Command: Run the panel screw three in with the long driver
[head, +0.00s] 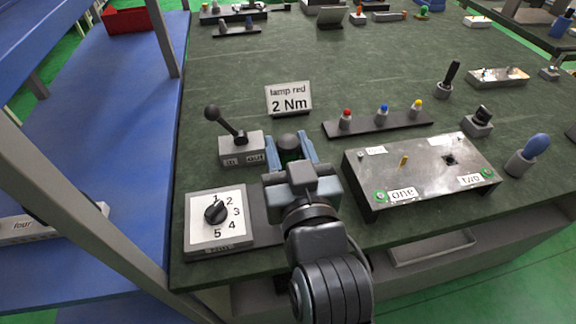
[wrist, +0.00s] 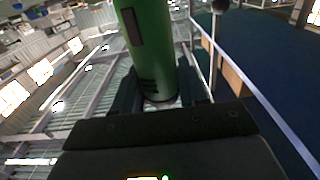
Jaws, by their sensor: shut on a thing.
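My gripper (head: 290,153) is at the front left of the green bench, shut on a tool with a green body and dark top (head: 289,142). In the wrist view this green cylinder (wrist: 150,45) stands between the fingers; whether it is the long driver I cannot tell, and its lower end is hidden. The grey panel (head: 425,170) lies right of my gripper. Its front corners, labelled "one" and "two", each show a green-ringed screw: screw one (head: 380,196) and screw two (head: 487,173). The two rear labels are too small to read, so I cannot pick out screw three.
A torque dial box (head: 200,235) and an in/out lever box (head: 241,148) stand left of my gripper. A sign (head: 289,98) reads "lamp red 2 Nm". A lamp rack (head: 385,126) stands behind the panel. A blue-handled tool (head: 535,147) stands in a holder at right.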

